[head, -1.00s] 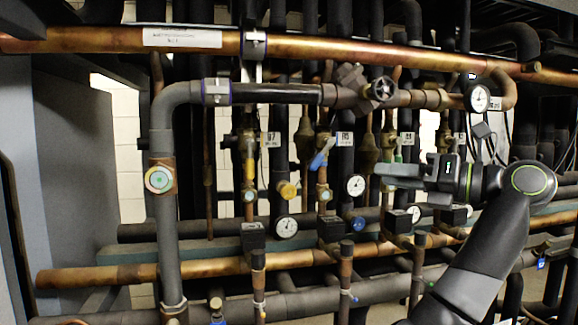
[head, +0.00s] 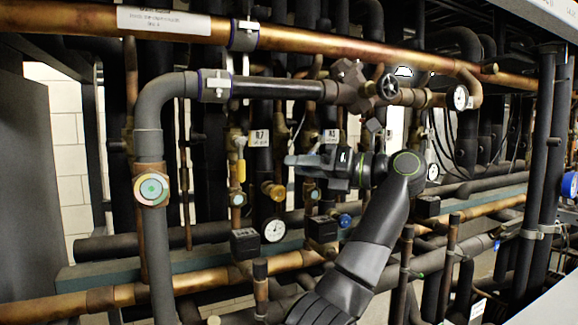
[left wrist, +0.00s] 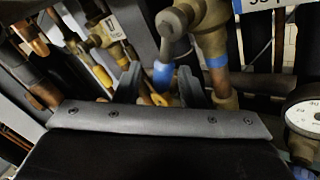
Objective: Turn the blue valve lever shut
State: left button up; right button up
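The blue valve lever (left wrist: 163,74) shows in the left wrist view, with its blue end pointing down from a grey part beside a brass valve body (left wrist: 210,40). My left gripper (left wrist: 160,84) is open; its two dark fingers stand apart on either side of the lever's blue end. I cannot tell whether either finger touches it. In the head view my left gripper (head: 290,160) points left in front of the pipes, just below the label, and hides the lever. My right gripper is not in view.
Yellow-handled valve parts (left wrist: 103,76) lie left in the wrist view, and a gauge (left wrist: 306,114) lies right. A thick grey pipe (head: 160,250) stands further left.

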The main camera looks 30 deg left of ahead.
pick_arm(q)
jog(key=shift+a, duration=0.1)
jog(key=shift+w+d, duration=0.15)
jog(key=shift+d, duration=0.1)
jog(key=shift+c, duration=0.7)
grip_shut()
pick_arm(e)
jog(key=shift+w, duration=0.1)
pick_arm(q)
jog(key=shift+a, duration=0.1)
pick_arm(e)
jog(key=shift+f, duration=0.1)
